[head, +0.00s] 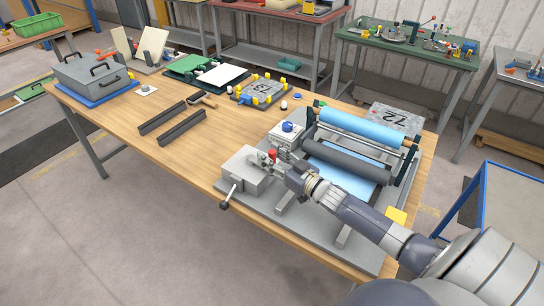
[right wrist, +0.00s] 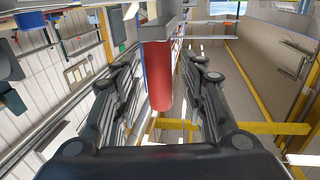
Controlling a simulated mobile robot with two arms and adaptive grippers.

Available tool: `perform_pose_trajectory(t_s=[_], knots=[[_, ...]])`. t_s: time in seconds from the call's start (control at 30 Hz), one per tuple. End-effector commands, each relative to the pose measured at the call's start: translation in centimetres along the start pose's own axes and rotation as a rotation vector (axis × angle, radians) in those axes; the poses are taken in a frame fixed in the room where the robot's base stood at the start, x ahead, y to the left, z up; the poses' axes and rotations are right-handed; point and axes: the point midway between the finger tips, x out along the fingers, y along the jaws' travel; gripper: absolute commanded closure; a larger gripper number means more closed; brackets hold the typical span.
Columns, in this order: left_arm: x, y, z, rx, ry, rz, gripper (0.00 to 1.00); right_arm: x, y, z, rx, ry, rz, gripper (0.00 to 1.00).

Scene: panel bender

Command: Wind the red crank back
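The red crank handle (head: 272,153) stands at the grey box (head: 240,172) on the front left of the panel bender, beside its rollers. In the right wrist view the red handle (right wrist: 159,75) hangs from a grey crank arm (right wrist: 157,25). My right gripper (right wrist: 160,95) is open, with one finger on each side of the handle and a visible gap on both sides. In the head view my right gripper (head: 266,159) is at the handle and partly hides the crank. My left gripper is not in view.
A black-knobbed lever (head: 225,204) sticks out in front of the grey box. A white box with a blue button (head: 288,127) stands just behind the crank. The blue roller (head: 352,126) and dark roller (head: 345,160) lie to the right. The table's front left is clear.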

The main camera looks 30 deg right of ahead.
Motion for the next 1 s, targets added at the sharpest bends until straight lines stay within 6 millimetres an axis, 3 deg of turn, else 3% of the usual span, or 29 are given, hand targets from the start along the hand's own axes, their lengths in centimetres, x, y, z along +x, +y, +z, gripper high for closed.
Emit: perform_pose_trajectory(t_s=[0.07, 0.23, 0.27, 1.0], knots=[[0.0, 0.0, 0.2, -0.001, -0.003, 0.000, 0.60, 0.0, 0.0, 0.0, 0.000, 0.000, 0.000, 0.61], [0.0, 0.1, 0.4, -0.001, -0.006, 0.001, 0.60, 0.0, 0.0, 0.0, 0.001, 0.000, 0.000, 0.97], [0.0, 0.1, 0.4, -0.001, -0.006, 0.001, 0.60, 0.0, 0.0, 0.0, 0.001, 0.000, 0.000, 1.00], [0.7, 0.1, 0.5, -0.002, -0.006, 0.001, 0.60, 0.4, 1.6, 0.1, -0.002, 0.000, 0.002, 1.00]])
